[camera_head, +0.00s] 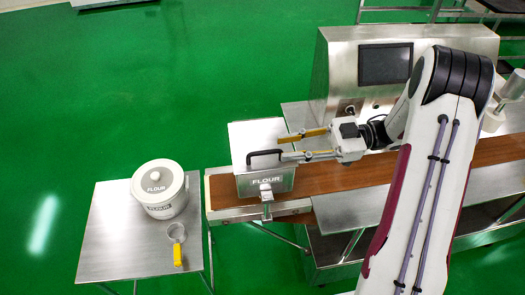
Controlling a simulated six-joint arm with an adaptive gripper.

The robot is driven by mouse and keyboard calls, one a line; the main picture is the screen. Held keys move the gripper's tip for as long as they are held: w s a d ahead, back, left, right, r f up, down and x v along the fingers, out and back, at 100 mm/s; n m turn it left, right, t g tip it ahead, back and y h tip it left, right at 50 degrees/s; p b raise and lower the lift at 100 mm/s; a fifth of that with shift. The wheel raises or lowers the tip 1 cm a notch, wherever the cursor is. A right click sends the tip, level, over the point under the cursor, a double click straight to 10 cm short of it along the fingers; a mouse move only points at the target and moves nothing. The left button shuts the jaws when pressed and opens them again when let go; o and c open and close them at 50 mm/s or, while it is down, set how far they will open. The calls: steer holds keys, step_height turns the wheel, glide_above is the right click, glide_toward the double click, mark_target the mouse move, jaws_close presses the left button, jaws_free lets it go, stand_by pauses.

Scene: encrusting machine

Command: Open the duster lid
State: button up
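The duster is a metal box (266,186) marked FLOUR at the left end of the brown conveyor belt. Its flat lid (256,134) lies shut on top and has a dark bar handle (265,153) near the front edge. My gripper (298,146) reaches in from the right, over the right part of the lid. Its two yellow-tipped fingers are spread apart. One finger is above the middle of the lid, the other is close to the right end of the handle. Whether a fingertip touches the handle I cannot tell.
A steel side table (110,240) at the left holds a white FLOUR pot (158,190) and a scoop with a yellow handle (177,246). The steel machine (340,65) with a dark screen stands behind the conveyor belt (345,176). Open green floor lies to the left and behind.

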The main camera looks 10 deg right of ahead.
mark_target(250, 154)
steer(key=shift+d+f, duration=0.35)
steer(key=shift+d, duration=0.1)
steer(key=shift+a, duration=0.1)
steer(key=shift+a, duration=3.85)
jaws_close()
